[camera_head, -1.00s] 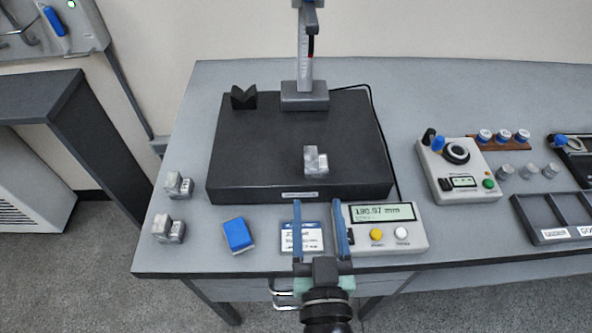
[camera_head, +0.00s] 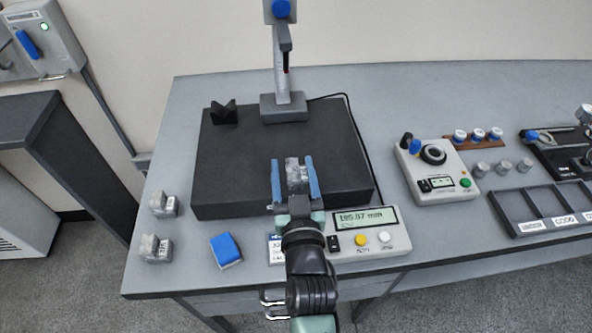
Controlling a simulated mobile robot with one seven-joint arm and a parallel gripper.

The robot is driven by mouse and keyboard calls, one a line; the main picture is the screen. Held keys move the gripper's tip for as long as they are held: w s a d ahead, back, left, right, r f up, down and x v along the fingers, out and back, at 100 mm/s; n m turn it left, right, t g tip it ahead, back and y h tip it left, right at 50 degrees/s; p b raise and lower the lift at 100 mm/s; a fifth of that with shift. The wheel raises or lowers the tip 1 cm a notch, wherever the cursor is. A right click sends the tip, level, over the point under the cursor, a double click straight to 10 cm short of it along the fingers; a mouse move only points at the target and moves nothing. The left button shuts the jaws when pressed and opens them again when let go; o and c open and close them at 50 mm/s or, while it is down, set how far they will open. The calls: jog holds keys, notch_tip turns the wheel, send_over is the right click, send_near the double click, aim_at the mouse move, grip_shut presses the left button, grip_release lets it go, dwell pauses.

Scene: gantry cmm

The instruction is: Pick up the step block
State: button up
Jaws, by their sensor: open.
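A grey metal step block (camera_head: 292,172) sits on the black surface plate (camera_head: 228,165), near its front edge right of the middle. My gripper (camera_head: 293,162) is open, with its two blue fingers on the left and right of this block. I cannot tell whether the fingers touch it. Two more grey step-shaped blocks stand on the table left of the plate, one farther back (camera_head: 163,204) and one nearer the front (camera_head: 155,248). Part of the plate's front face is hidden behind my gripper.
A height gauge (camera_head: 283,107) and a black V-block (camera_head: 223,113) stand at the plate's back. A display box (camera_head: 372,243) and a blue block (camera_head: 226,250) lie in front. A control box (camera_head: 436,180) and a sorting tray (camera_head: 540,203) are on the right.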

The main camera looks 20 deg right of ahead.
jog(key=shift+w, duration=0.15)
grip_shut()
dwell(0.4)
